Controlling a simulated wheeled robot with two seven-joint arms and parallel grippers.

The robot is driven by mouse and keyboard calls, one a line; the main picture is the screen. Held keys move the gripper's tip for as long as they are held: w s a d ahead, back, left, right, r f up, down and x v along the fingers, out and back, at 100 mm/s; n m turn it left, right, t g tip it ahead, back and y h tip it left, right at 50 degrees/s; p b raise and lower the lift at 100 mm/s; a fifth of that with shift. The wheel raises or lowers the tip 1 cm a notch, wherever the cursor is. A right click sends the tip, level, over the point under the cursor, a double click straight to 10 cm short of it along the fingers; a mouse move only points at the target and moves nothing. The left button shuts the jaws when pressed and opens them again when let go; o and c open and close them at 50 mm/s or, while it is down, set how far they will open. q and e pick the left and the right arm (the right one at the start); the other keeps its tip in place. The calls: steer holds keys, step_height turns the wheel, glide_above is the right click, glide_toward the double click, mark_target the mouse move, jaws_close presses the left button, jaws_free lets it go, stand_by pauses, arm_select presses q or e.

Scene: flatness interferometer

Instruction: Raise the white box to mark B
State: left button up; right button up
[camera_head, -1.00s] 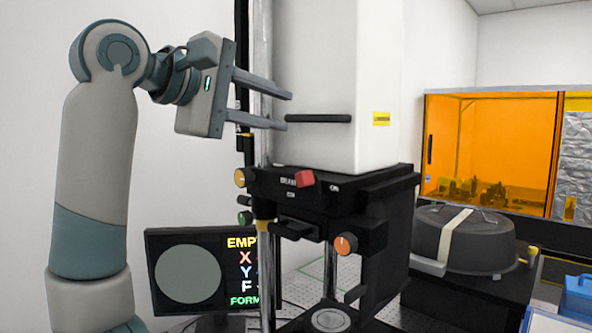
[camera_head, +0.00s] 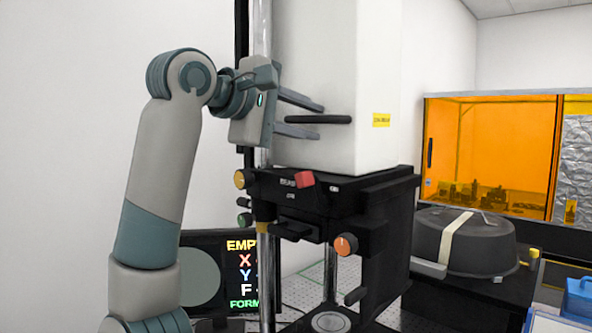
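The white box (camera_head: 345,60) is the tall white housing standing on the black frame of the instrument. A horizontal black handle (camera_head: 338,119) and a yellow label (camera_head: 381,120) are on it. I see no readable mark B.
A chrome post (camera_head: 262,30) runs beside the box. The black frame (camera_head: 390,195) carries a red knob (camera_head: 305,179) and an orange knob (camera_head: 346,244). A monitor (camera_head: 240,290) stands lower left, partly behind my arm. A dark round case (camera_head: 470,240) sits right.

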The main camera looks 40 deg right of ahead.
mark_target(323, 98)
steer(key=shift+c, duration=0.2)
jaws_close()
steer(key=shift+r, duration=0.1)
steer(key=shift+r+p, duration=1.25)
steer(key=shift+r, duration=0.7)
steer(key=shift+r+p, duration=0.4)
steer(key=shift+r, duration=0.15)
steer(key=shift+o, duration=0.2)
jaws_free()
steer(key=shift+f, duration=0.1)
